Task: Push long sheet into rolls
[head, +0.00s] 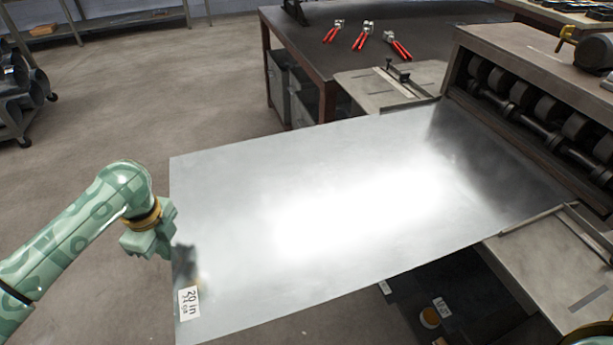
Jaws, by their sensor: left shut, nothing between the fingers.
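The long sheet (330,205) is a flat, shiny metal plate lying level across the middle of the head view. Its far right end lies at the roll machine (545,75), close to the dark rolls (530,105); I cannot tell whether it is between them. A white label reading "20 in" (189,303) is on its near left corner. My left gripper (168,250) is shut and empty at the sheet's left edge, close to it; contact is hard to tell. At the bottom right corner only a small piece of my right arm shows, its gripper out of frame.
A dark workbench (440,38) with several red-handled tools (362,36) stands behind the sheet. Side supports (385,85) flank the machine's feed, with another support (555,265) at the near side. A rack with dark rounded parts (20,90) stands far left. Floor at left is clear.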

